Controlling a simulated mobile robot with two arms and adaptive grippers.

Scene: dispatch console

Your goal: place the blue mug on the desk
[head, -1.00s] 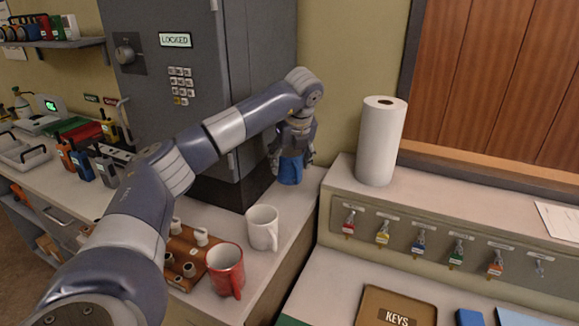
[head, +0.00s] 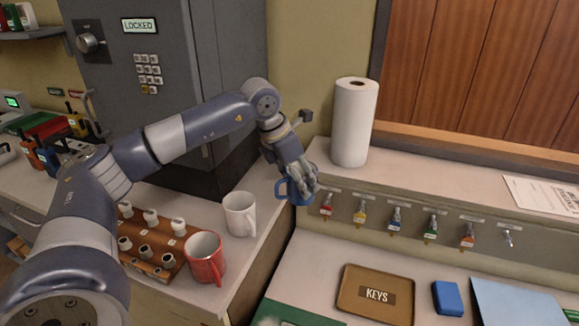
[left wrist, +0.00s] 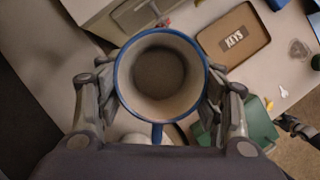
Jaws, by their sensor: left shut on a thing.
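The blue mug (head: 299,190) is held in my left gripper (head: 299,180), raised at the front edge of the ledge by the key hooks. In the left wrist view the mug (left wrist: 160,125) is seen from above, with a blue rim, a pale empty inside and its handle toward the bottom. The fingers of my left gripper (left wrist: 162,105) close on it from both sides. The desk (head: 315,270) lies below and to the right, with a brown KEYS tray (head: 350,305) on it. My right gripper cannot be made out in the head view.
A white mug (head: 240,215) and a red mug (head: 204,262) stand on the left counter beside a wooden rack (head: 150,262). A paper towel roll (head: 353,125) stands on the ledge. A blue box (head: 447,298) and a blue folder (head: 515,303) lie on the desk.

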